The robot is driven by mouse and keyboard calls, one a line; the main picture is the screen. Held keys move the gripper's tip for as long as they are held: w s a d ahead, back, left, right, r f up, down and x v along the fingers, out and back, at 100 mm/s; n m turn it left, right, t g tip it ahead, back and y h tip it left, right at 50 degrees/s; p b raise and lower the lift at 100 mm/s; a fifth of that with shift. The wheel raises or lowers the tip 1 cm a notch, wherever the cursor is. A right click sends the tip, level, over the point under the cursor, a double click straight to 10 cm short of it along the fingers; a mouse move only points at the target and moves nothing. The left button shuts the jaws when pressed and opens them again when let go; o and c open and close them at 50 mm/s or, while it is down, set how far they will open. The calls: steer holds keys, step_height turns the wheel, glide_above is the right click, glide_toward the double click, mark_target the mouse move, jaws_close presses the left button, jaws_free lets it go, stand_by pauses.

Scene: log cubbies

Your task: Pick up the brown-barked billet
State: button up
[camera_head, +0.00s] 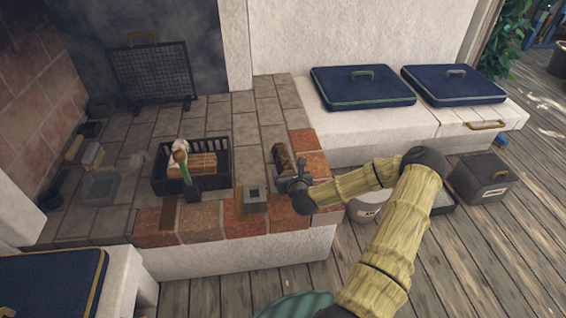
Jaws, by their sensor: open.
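The brown-barked billet (282,157) is a short dark brown log lying on the raised brick hearth, near its right edge. My gripper (290,178) is open at the near end of the billet and partly hides it. I cannot tell whether the fingers touch the bark or stand just apart from it. My arm reaches in from the lower right.
A black crate (218,183) with pale split wood stands left of the billet. A small grey box (256,200) sits near the hearth's front edge. A mesh screen (152,75) stands behind.

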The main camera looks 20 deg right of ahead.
mark_target(283, 160)
steer(key=b+x, duration=0.2)
steer(key=x, duration=0.1)
steer(key=shift+w+a+f, duration=0.1)
steer(key=shift+w+f, duration=0.15)
steer(key=shift+w, duration=0.25)
steer(key=shift+r, duration=0.1)
steer(key=c, duration=1.2)
steer(key=shift+r, duration=0.1)
